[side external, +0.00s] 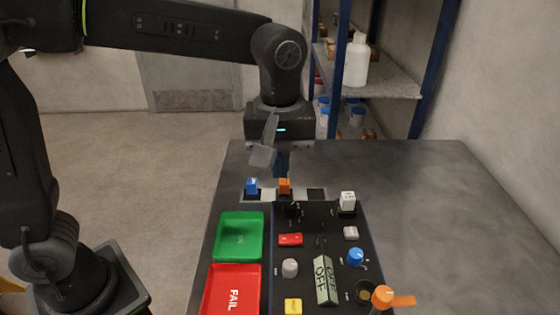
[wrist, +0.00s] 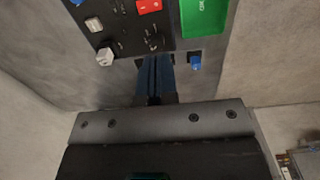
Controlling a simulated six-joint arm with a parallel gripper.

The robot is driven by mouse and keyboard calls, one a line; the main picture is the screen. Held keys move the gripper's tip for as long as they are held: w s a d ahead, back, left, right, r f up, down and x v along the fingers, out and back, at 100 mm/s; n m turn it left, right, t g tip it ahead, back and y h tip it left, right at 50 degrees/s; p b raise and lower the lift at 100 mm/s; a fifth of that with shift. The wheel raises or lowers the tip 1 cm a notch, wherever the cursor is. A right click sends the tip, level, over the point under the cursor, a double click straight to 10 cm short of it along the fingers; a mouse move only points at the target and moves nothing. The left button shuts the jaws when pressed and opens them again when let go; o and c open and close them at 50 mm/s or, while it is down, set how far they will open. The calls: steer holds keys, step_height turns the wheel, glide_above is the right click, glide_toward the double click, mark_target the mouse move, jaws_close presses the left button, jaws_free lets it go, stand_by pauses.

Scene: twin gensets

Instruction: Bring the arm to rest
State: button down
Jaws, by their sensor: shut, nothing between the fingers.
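My gripper (side external: 281,165) hangs from my arm above the far end of the table, just behind the control panel in the side view. Its blue fingers are together and hold nothing; they also show shut in the wrist view (wrist: 156,62). The gap between fingertips and the orange block is hard to judge.
A green tray (side external: 240,237) and a red FAIL tray (side external: 231,290) lie left. The table's right side (side external: 450,220) is clear. Shelves stand behind.

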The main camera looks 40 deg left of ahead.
stand_by(0.3)
steer(key=s+a+f+m+t, duration=0.1)
steer(key=s+a+m+t, duration=0.65)
steer(key=s+a, duration=0.6)
steer(key=n+g+h, duration=0.1)
steer(key=n+g, duration=0.5)
steer(key=n, duration=0.2)
glide_above(298, 237)
steer(key=s+a, duration=0.2)
steer(key=shift+m, duration=0.25)
steer(key=f, duration=0.4)
steer(key=w+d+f, duration=0.1)
steer(key=f, duration=0.9)
steer(key=shift+w+d+f, duration=0.2)
steer(key=shift+w+d, duration=0.15)
